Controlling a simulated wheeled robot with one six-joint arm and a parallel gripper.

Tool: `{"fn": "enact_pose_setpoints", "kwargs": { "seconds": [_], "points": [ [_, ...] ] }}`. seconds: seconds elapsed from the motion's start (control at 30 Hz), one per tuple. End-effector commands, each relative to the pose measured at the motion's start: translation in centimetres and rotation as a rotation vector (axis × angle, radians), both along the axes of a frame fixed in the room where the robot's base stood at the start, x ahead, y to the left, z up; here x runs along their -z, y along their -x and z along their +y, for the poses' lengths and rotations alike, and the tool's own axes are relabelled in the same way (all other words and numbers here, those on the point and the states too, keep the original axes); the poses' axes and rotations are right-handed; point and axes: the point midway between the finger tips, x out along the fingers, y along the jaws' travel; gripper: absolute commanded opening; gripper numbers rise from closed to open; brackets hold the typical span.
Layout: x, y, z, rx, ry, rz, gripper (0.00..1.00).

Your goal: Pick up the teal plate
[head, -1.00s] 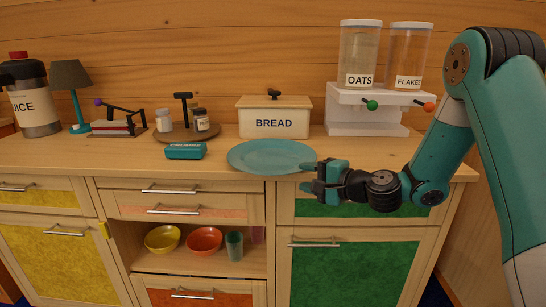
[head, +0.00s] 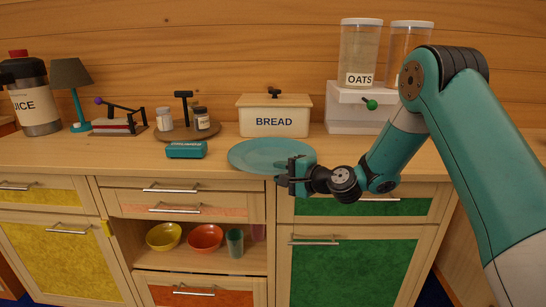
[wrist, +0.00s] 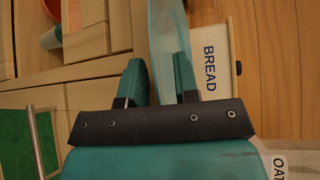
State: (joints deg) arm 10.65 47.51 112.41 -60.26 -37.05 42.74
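The teal plate (head: 262,152) lies flat on the wooden counter in front of the bread box. In the head view my gripper (head: 290,174) is at the plate's near right rim, by the counter's front edge, and hides a little of that rim. In the wrist view the plate (wrist: 168,35) shows nearly edge-on, in line with the gap between my two teal fingers (wrist: 158,80). The fingers stand apart, one on each side of the plate's edge. I cannot tell whether either finger touches it.
The bread box (head: 275,117) stands behind the plate. A teal packet-like box (head: 186,150) lies to its left. Below the counter, an open shelf holds a yellow bowl (head: 163,236), an orange bowl (head: 205,238) and a cup (head: 235,242).

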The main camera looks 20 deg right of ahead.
Motion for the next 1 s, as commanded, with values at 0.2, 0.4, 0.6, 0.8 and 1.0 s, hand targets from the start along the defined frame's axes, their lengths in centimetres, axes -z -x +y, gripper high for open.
{"fn": "enact_pose_setpoints", "kwargs": {
  "seconds": [0.2,0.4,0.6,0.8,1.0],
  "points": [
    [0.0,0.0,0.0,0.000,0.000,0.000,0.00],
    [-0.1,0.0,-0.1,0.000,0.000,-0.002,0.00],
    [-0.7,0.0,-0.1,0.000,-0.001,-0.001,0.00],
    [-3.7,0.0,0.0,0.000,0.001,-0.007,0.00],
    [-9.4,0.0,0.0,-0.001,0.002,-0.012,0.00]
  ]
}}
